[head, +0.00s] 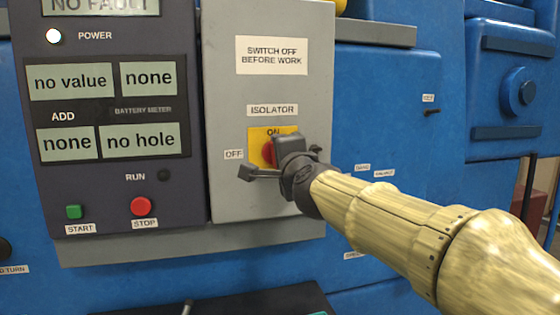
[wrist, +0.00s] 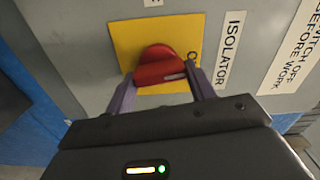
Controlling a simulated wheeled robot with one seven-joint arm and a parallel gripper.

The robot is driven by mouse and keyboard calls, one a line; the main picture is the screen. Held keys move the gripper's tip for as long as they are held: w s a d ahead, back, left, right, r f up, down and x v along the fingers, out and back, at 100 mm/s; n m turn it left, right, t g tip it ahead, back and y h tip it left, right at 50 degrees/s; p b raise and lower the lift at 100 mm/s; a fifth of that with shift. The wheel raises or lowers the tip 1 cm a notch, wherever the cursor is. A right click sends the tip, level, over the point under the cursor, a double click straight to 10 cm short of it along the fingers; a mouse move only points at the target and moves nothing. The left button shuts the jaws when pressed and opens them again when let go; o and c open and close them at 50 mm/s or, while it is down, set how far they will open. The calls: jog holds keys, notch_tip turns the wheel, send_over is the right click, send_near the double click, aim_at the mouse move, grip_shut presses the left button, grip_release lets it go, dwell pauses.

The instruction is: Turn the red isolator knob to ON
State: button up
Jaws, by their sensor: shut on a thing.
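The red isolator knob (head: 267,153) sits on a yellow plate (head: 256,134) on the grey isolator box. My gripper (head: 270,158) covers much of it in the head view. In the wrist view the red knob (wrist: 160,66) lies between my two fingers, which are shut on it. Its bar lies roughly across that picture, and a pale mark shows near its right end, on the side of the ON lettering (wrist: 194,57). A finger partly hides that lettering. In the head view, ON is above the knob and the OFF label (head: 234,154) is to its left.
A dark control panel (head: 110,195) with displays, a green START button (head: 74,212) and a red STOP button (head: 140,206) stands left of the grey box (head: 270,90). Blue machine casing (head: 385,110) lies to the right. My arm reaches in from the lower right.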

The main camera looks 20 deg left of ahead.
jog(key=shift+f+m, duration=0.1)
jog(key=shift+m, duration=0.8)
jog(key=o, duration=1)
